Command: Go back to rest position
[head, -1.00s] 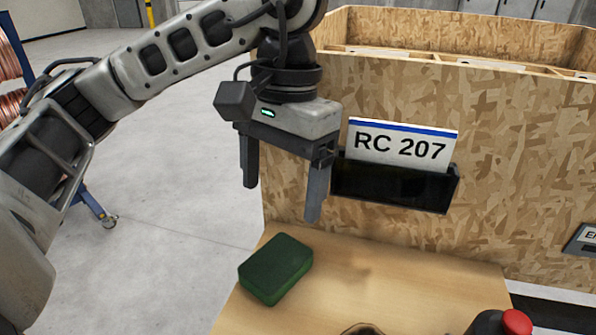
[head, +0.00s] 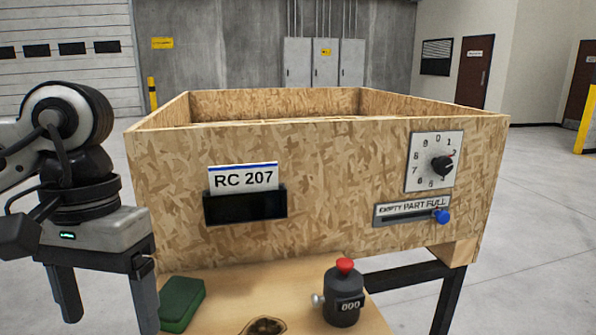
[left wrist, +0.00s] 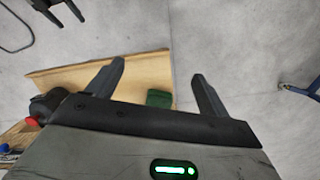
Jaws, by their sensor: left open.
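My left gripper (head: 105,298) is at the lower left of the head view, fingers pointing down, open and empty. It hangs left of the wooden crate, beside the green block (head: 181,303) on the wooden table. In the left wrist view its two fingers (left wrist: 160,82) stand wide apart, with the green block (left wrist: 159,98) visible beyond them and nothing held. My right gripper does not show in the head view.
A chipboard crate (head: 330,185) bears an RC 207 card (head: 243,177) in a black holder (head: 246,206), a dial (head: 441,166) and a slider with a blue knob (head: 441,216). A black counter with a red button (head: 343,295) stands on the table (head: 225,290). Open floor lies right.

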